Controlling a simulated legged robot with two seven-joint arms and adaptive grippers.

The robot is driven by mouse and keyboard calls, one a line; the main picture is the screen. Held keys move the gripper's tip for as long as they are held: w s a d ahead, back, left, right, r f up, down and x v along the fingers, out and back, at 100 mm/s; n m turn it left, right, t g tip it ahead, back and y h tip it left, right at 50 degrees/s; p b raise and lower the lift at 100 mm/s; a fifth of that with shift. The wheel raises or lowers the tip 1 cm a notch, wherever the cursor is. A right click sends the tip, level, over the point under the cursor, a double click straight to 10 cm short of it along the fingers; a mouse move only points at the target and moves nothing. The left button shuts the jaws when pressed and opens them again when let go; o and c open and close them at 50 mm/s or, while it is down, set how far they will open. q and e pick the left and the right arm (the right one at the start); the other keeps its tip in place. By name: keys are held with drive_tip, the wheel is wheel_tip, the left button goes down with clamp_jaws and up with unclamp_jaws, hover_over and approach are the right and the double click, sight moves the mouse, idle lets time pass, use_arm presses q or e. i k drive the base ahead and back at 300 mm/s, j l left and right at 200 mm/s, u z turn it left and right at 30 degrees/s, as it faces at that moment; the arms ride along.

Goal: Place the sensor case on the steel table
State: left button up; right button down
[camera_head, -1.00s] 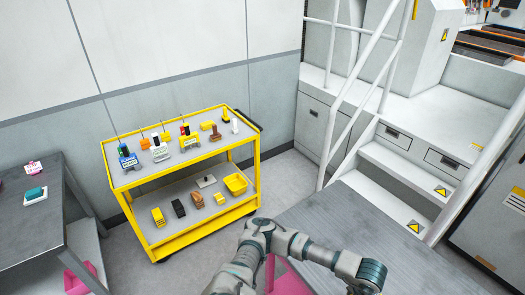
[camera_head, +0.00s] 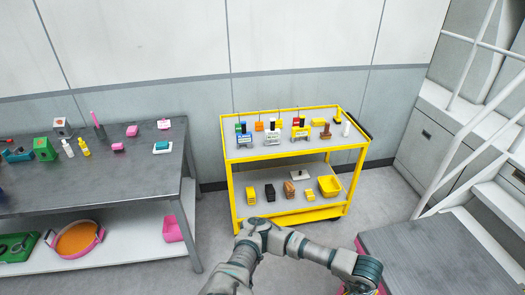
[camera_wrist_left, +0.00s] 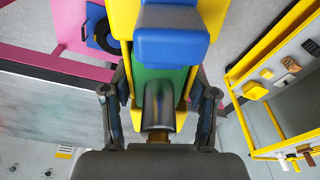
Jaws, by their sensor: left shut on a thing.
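In the left wrist view my left gripper (camera_wrist_left: 160,108) is shut on a yellow, blue and green case (camera_wrist_left: 172,48), which I take to be the sensor case. A dark cylinder on it sits between the fingers. In the head view my left arm reaches to the lower right, and its gripper is mostly cut off by the bottom edge. A steel table (camera_head: 100,172) with a grey top stands at the left, well away from the gripper. My right gripper is not in view.
A yellow cart (camera_head: 285,153) with several small items stands between the table and white stairs (camera_head: 490,215). A second grey surface (camera_head: 430,250) is at lower right, by my arm. The steel table carries several items at its back; its front is clear.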

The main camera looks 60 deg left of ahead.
sight(84, 183)
drive_tip(key=u, duration=1.7)
drive_tip(key=i+j+u, duration=0.15)
drive_tip(key=i+j, duration=0.15)
drive_tip(key=j, duration=0.25)
drive_tip(key=i+j+u, duration=0.15)
drive_tip(key=i+j, duration=0.2)
drive_tip(key=j, duration=0.2)
drive_tip(key=i+j+u, duration=0.15)
drive_tip(key=i+j, duration=0.55)
drive_tip(key=j, duration=0.15)
drive_tip(key=i+j, duration=0.65)
drive_tip(key=j, duration=0.2)
